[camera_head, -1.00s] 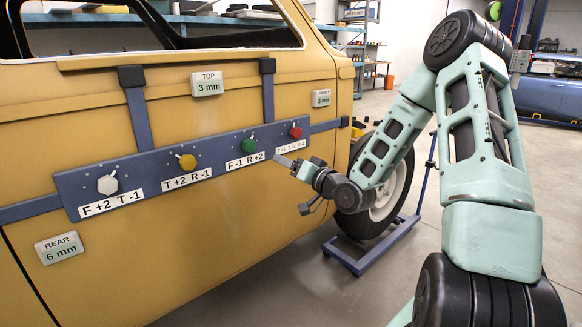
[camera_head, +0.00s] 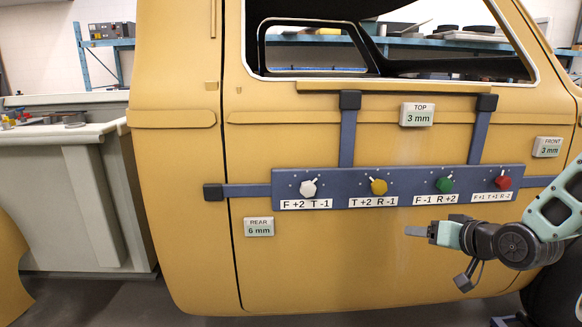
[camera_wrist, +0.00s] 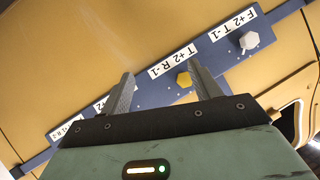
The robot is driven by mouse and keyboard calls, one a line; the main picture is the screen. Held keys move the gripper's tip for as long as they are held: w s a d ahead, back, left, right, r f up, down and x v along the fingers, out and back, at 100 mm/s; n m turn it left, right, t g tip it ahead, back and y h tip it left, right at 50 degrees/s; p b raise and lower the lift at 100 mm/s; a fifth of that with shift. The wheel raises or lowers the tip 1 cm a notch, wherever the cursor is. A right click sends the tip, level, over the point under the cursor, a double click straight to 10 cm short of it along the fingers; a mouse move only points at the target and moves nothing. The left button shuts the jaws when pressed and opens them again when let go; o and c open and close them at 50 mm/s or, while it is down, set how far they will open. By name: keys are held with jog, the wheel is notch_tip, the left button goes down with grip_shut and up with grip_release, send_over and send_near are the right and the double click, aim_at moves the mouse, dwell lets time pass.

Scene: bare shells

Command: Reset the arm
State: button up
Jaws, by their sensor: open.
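My gripper (camera_head: 418,231) is in front of the yellow car door, below the green knob (camera_head: 444,185) and its label in the head view. In the wrist view its two fingers (camera_wrist: 163,90) are spread apart with nothing between them. My arm comes in from the right edge of the head view, its upper part out of frame. The gripper appears apart from the blue bar (camera_head: 340,186) and its knobs.
The bar also carries a white knob (camera_head: 308,188), a yellow knob (camera_head: 378,187) and a red knob (camera_head: 503,183). Displays read TOP 3 mm (camera_head: 417,114), FRONT 3 mm (camera_head: 547,147) and REAR 6 mm (camera_head: 259,227). A grey-white bench (camera_head: 70,200) stands at left.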

jog(key=s+a+r+n+g+h+p, duration=0.1)
jog(key=s+a+r+n+g+p, duration=0.2)
jog(key=s+a, duration=0.6)
jog(key=s+a+r+n+g+h+p, duration=0.1)
jog(key=s+a+r+n+g, duration=0.15)
jog(key=s+a+g, duration=0.65)
jog(key=s+r+n+h+p, duration=0.1)
jog(key=s+r+n, duration=0.1)
jog(key=s, duration=1.2)
jog(key=shift+d+r+n, duration=0.25)
jog(key=shift+r+n, duration=0.15)
jog(key=shift+n, duration=0.15)
jog(key=shift+d, duration=0.1)
